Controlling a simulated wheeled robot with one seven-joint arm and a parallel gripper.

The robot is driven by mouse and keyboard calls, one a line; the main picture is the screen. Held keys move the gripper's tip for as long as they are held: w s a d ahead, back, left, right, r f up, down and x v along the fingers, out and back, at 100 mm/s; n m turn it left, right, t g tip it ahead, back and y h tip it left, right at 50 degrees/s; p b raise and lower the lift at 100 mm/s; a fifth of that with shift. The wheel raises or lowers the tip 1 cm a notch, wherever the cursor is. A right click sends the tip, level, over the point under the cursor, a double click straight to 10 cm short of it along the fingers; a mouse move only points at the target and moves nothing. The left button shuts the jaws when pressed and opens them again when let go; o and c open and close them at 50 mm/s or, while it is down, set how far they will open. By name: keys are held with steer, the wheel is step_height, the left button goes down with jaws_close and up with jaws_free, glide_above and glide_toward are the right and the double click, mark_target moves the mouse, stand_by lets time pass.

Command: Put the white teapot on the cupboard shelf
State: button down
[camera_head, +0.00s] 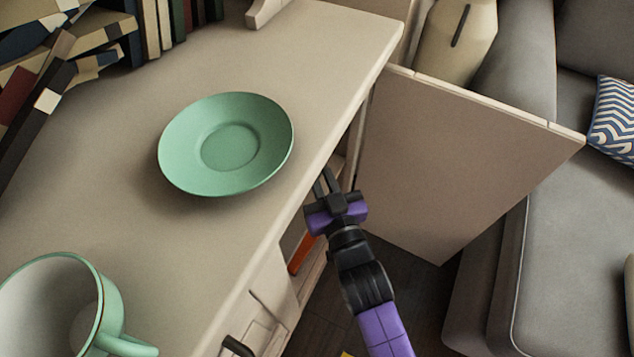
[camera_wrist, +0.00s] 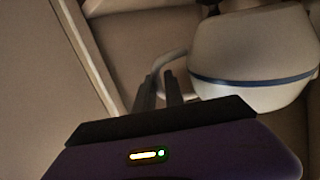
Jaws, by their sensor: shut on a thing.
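The white teapot (camera_wrist: 250,50) with a dark blue band is at the right of the wrist view. My gripper (camera_wrist: 160,85) is shut on its thin curved handle (camera_wrist: 169,60), left of the body. In the head view my gripper (camera_head: 326,182) reaches into the open front of the cupboard (camera_head: 270,285), under its top. The teapot is hidden in the head view. Pale inner surfaces of the cupboard (camera_wrist: 130,45) show behind the teapot. I cannot tell whether the teapot rests on the shelf or hangs above it.
The open cupboard door (camera_head: 450,165) stands close to the right of my arm. A green plate (camera_head: 228,145) and a green mug (camera_head: 60,305) are on the cupboard top, with books (camera_head: 60,60) at the back left. A grey sofa (camera_head: 575,240) is at right.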

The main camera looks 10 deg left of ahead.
steer(key=shift+f+b, duration=1.15)
steer(key=shift+f, duration=0.95)
steer(key=c, duration=1.8)
jaws_free()
steer(key=shift+f, duration=0.25)
steer(key=o, duration=0.4)
steer(key=shift+c, duration=0.2)
steer(key=shift+r, duration=0.1)
steer(key=shift+r, duration=0.15)
steer(key=p+v, duration=0.4)
steer(key=v, duration=0.8)
steer(key=shift+d, duration=0.1)
